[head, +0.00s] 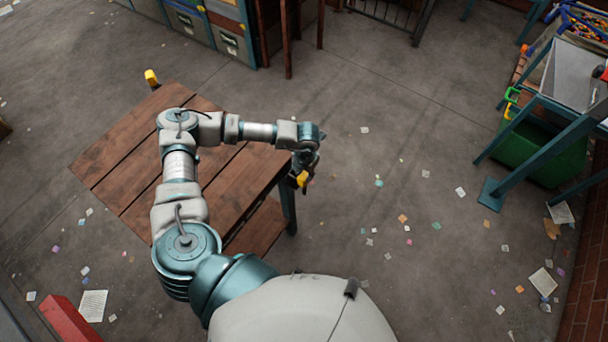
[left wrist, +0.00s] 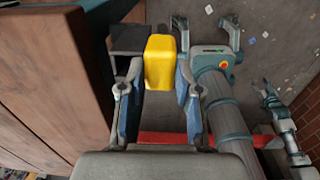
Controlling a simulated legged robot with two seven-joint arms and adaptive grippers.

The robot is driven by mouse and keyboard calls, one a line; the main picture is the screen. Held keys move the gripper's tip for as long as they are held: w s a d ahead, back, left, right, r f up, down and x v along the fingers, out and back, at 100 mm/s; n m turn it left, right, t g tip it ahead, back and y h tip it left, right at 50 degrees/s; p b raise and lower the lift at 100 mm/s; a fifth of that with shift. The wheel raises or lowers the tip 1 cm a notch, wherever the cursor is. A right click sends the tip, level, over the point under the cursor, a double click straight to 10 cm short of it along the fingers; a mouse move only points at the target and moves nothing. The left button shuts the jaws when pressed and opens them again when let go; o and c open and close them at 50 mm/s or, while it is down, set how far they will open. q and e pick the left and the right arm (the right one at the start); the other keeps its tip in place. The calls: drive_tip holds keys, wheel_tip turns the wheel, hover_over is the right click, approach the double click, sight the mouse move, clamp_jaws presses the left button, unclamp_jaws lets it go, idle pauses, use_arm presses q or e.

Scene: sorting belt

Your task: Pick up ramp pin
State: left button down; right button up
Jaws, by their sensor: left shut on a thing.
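My left gripper (head: 304,176) is just off the right edge of the wooden table. It is shut on a yellow piece, which I take to be the ramp pin (head: 302,179). In the left wrist view the ramp pin (left wrist: 160,62) is a smooth yellow block between the two blue-padded fingers. A similar yellow piece (head: 151,77) stands at the table's far left corner. What seems to be my right gripper (left wrist: 269,95) shows small at the right of the left wrist view; its fingers are too small to judge.
The wooden table (head: 120,170) lies under my left arm, its top mostly bare. A green bin (head: 545,155) and a blue-legged stand (head: 500,185) are at the right. Drawer cabinets (head: 232,45) stand at the back. Open floor with scattered paper lies right of the table.

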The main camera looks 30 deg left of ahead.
use_arm(q)
drive_tip(key=shift+a, duration=0.4)
drive_tip(key=shift+w+d+r, duration=0.1)
drive_tip(key=shift+d+r, duration=0.15)
drive_tip(key=shift+d, duration=0.1)
drive_tip(key=shift+r, duration=0.35)
wheel_tip(320, 180, up, 5)
drive_tip(key=shift+a+r+b, duration=0.15)
drive_tip(key=shift+b, duration=0.5)
drive_tip(key=s+b, duration=0.3)
drive_tip(key=s, duration=1.1)
drive_tip(key=shift+a+r, duration=0.25)
drive_tip(key=shift+a, duration=0.15)
use_arm(e)
drive_tip(key=f, duration=0.2)
drive_tip(key=a+f, duration=0.1)
drive_tip(key=f, duration=0.1)
drive_tip(key=shift+s+f, duration=0.15)
use_arm(q)
drive_tip(key=shift+s+r, duration=0.1)
wheel_tip(320, 180, up, 12)
drive_tip(key=p, duration=0.6)
use_arm(e)
wheel_tip(320, 180, up, 7)
drive_tip(key=shift+w+f, duration=0.2)
